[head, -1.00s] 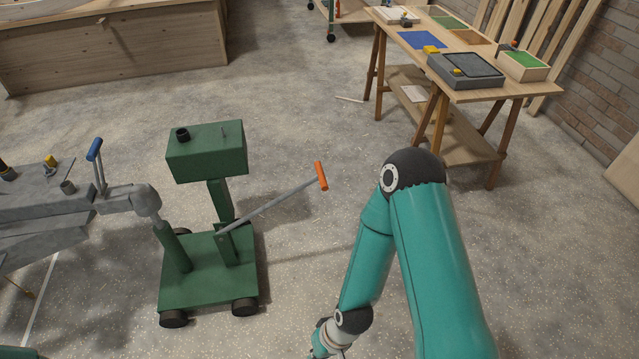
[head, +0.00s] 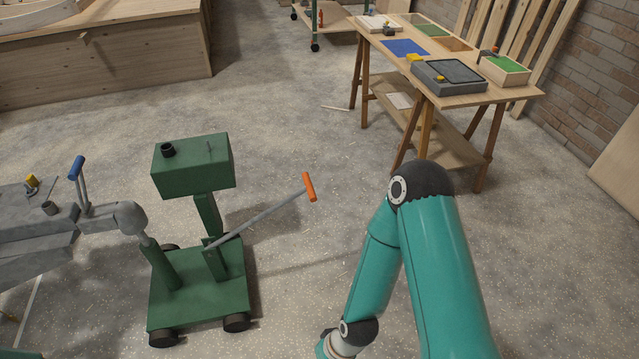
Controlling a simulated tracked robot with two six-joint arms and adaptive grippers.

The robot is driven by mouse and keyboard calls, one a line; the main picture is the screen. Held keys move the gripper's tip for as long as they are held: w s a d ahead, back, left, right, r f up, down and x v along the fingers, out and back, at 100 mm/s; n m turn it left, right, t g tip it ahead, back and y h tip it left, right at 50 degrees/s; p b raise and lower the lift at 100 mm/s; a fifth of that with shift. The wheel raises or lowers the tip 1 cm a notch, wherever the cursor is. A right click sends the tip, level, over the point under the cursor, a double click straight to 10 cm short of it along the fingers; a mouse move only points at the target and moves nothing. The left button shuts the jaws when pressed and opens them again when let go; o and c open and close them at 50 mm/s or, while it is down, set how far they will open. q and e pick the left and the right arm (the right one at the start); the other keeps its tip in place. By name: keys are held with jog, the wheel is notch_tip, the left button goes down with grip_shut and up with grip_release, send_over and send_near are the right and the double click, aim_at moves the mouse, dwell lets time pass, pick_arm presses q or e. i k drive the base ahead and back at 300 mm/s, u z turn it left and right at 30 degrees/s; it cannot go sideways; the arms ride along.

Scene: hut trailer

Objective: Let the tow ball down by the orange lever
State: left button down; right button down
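The lever is a grey rod with an orange grip (head: 309,187), rising to the right from the post of a green wheeled trolley (head: 200,300). The trolley carries a green box (head: 193,166) on top. A second, shorter green post at its left reaches up to the grey rounded coupling (head: 129,217) at the end of the grey drawbar; the tow ball itself is hidden there. A blue-handled lever (head: 77,170) stands on the drawbar. My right arm comes in from the bottom right; its gripper is out of the picture. My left gripper is not in view.
A wooden trestle table (head: 455,56) with trays and boxes stands at the back right. A large wooden box (head: 110,60) fills the back left. A brick wall (head: 600,70) is at the right. The speckled floor around the trolley is mostly clear.

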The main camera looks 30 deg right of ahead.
aim_at(309, 188)
jog(key=i, duration=0.85)
jog(key=u, duration=0.05)
